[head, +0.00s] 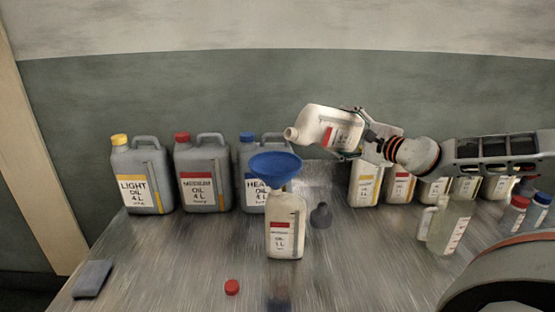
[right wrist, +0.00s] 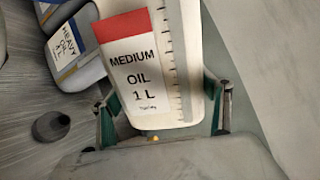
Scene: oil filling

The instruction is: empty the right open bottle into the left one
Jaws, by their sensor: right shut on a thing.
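The left bottle (head: 286,238), cream with a red-and-white 1 L label, stands upright on the table. A blue funnel (head: 275,167) sits in its neck. My right gripper (head: 352,141) is shut on another cream bottle (head: 318,124), held in the air and tipped with its open mouth to the left. The mouth is above the funnel, near its right side; no stream of oil is visible. In the right wrist view the held bottle (right wrist: 178,60) reads MEDIUM OIL 1 L and lies between the two fingers (right wrist: 163,112). My left gripper is not in view.
Grey 4 L canisters (head: 203,178) stand behind on the left. Several 1 L bottles (head: 366,184) stand at the back right, with a clear jug (head: 449,226) nearer. A red cap (head: 232,287), a dark stopper-like piece (head: 320,215) and a grey block (head: 92,279) lie on the table.

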